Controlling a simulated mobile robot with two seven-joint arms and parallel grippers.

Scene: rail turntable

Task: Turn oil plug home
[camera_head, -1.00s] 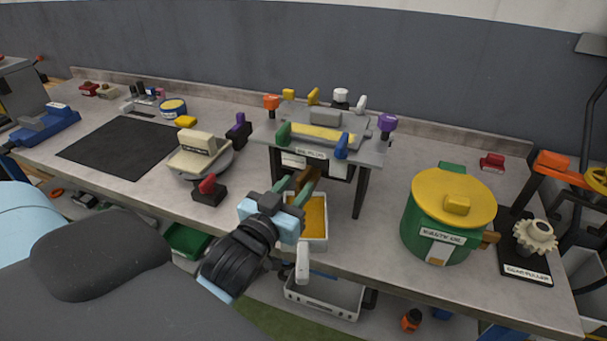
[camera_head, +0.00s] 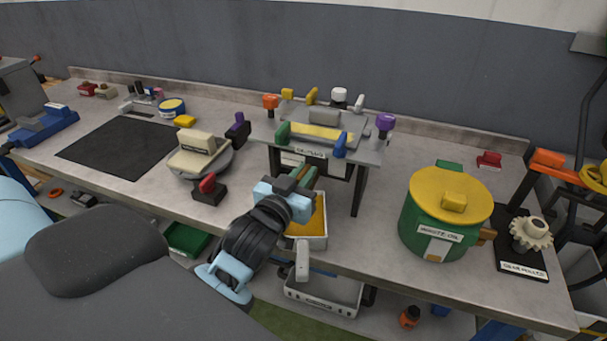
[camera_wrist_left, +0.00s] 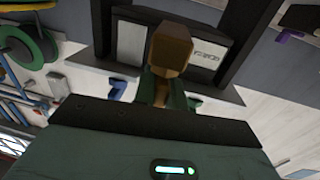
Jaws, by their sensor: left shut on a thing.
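The oil plug, a brown block-headed piece (camera_wrist_left: 170,50), stands between my left fingers in the left wrist view. In the head view my left gripper (camera_head: 304,180) reaches in under the front of a grey raised stand (camera_head: 372,158) and is shut on this piece. The fingers and the stand's top hide most of the plug there, and its seat cannot be made out. In the wrist view the dark stand frame is behind the plug, with a white label (camera_wrist_left: 207,53) to its right. My right gripper is not in view.
A white bin with yellow inside (camera_head: 321,228) sits just below the gripper. A green pot with a yellow lid (camera_head: 425,215) stands to the right, a round scale (camera_head: 212,165) to the left. Coloured knobs and clamps ring the stand. A black mat (camera_head: 115,148) lies clear at left.

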